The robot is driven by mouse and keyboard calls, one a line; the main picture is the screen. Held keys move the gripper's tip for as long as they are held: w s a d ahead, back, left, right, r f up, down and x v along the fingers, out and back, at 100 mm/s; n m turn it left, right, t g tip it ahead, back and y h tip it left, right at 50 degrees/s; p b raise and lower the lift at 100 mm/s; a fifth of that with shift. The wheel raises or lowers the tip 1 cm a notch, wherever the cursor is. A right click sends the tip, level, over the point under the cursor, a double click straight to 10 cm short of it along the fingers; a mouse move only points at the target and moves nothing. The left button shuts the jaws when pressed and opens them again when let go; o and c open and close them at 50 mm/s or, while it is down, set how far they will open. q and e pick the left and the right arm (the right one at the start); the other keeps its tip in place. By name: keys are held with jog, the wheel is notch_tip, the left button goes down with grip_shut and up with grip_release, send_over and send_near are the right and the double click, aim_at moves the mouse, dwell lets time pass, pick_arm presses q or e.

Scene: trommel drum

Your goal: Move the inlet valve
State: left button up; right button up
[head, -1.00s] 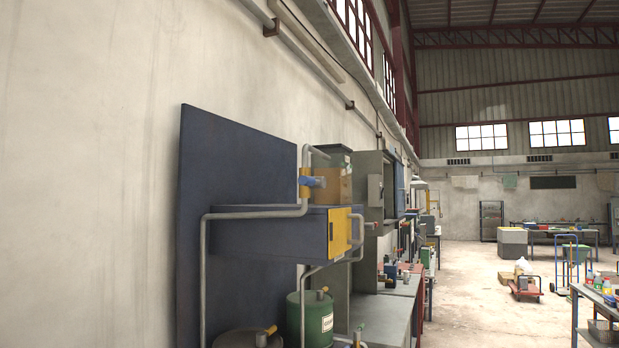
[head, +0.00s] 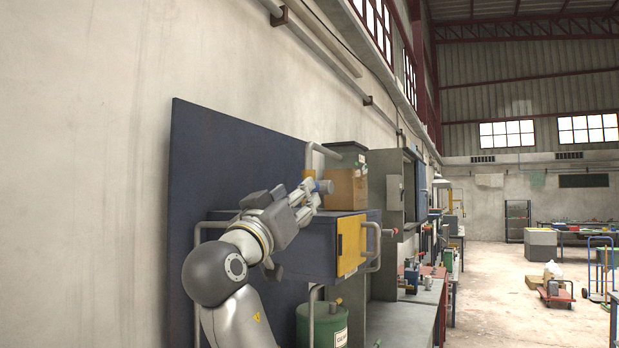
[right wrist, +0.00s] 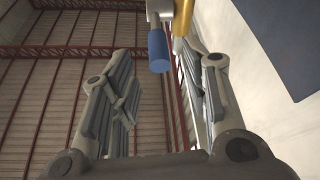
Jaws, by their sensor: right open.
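The inlet valve has a blue handle (head: 323,187) and a yellow body (head: 309,160) on a grey pipe above the blue drum housing (head: 312,240). In the right wrist view the blue handle (right wrist: 157,50) hangs at the top centre, with the yellow body (right wrist: 182,15) beside it. My right gripper (head: 309,196) is up at the valve, its fingers just beside the blue handle and partly overlapping it in the head view. Its two fingers (right wrist: 168,72) are spread apart, with the handle showing between and beyond them; I see no grip. My left gripper is not in view.
The blue back panel (head: 220,150) and wall stand close on the left. A cardboard box (head: 346,189) sits on the housing just right of the valve. A yellow panel (head: 350,244) and bent pipes are on its front. Open floor lies at right.

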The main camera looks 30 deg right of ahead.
jog(key=p+x, duration=0.3)
jog(key=x, duration=0.3)
jog(key=shift+d, duration=0.4)
jog(key=shift+w+d+r, duration=0.1)
jog(key=shift+w+d, duration=0.15)
jog(key=shift+w, duration=0.1)
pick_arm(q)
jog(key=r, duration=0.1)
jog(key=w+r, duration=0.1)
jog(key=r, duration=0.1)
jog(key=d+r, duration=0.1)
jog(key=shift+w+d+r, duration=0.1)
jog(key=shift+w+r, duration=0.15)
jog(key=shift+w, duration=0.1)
pick_arm(e)
jog(key=c, duration=0.6)
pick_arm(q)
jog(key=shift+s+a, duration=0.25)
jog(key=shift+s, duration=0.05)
pick_arm(e)
grip_shut()
